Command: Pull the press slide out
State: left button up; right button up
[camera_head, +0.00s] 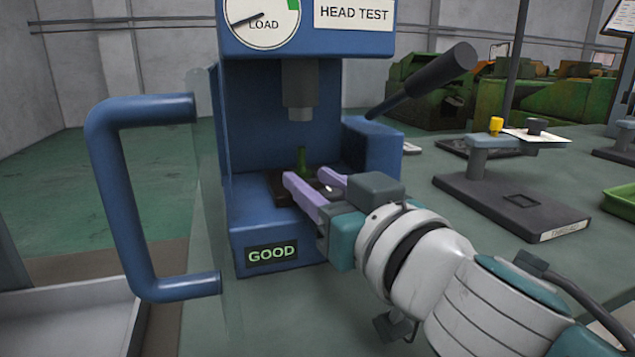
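The blue press (290,100) stands at the middle, with its ram (300,90) above the opening. The dark press slide (282,192) lies low in the opening, with a green upright piece (302,160) on it. My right gripper (307,177) reaches in from the lower right. Its two lilac fingers are apart over the front of the slide, with dark slide surface and a small bright spot showing between them. I see no firm hold, and contact is unclear. The fingers hide part of the slide's front. My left gripper is not in view.
A clear guard with a blue handle (115,190) stands open at the left. A lit GOOD sign (271,253) is on the press front. A black-knobbed lever (425,82) rises at its right. A grey gauge stand (510,200) and a green tray (622,200) stand further right.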

grip_shut()
dwell(1.0)
